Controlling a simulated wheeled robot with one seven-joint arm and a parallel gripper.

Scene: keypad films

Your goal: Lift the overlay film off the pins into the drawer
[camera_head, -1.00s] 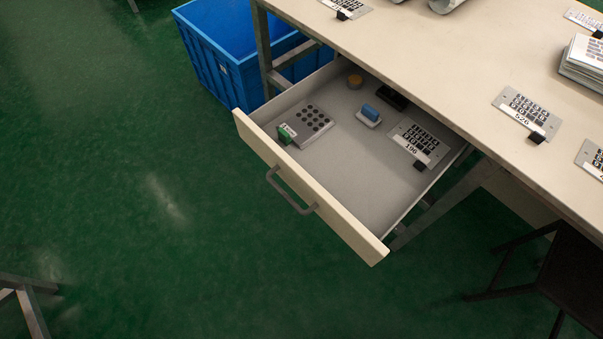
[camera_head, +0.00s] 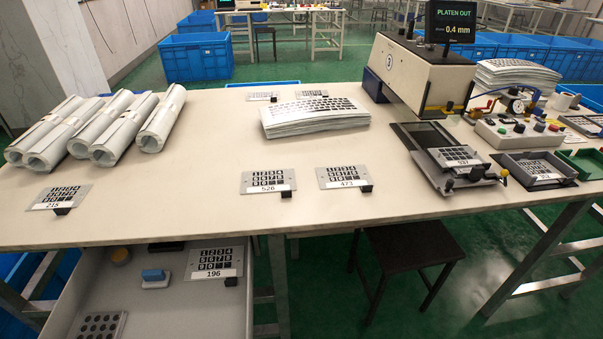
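The open drawer (camera_head: 185,312) is at the lower left under the bench, cut off by the frame. Inside it lie a keypad film labelled 196 (camera_head: 212,261), a blue-handled block (camera_head: 153,276) and part of a plate with dark round spots (camera_head: 98,326). A keypad film that seems to read 937 (camera_head: 456,155) lies on the metal slide plate (camera_head: 440,178) in front of the press (camera_head: 415,70). Pins under it are too small to make out. Another labelled keypad film (camera_head: 538,169) lies in a dark tray at right. My gripper is not in view.
Films labelled 215 (camera_head: 62,197), 526 (camera_head: 268,181) and 473 (camera_head: 343,177) lie on the bench (camera_head: 200,205). Rolled sheets (camera_head: 105,130) and a sheet stack (camera_head: 314,115) stand behind. A control box (camera_head: 518,132) is at right. A black stool (camera_head: 412,245) stands below the bench's front edge.

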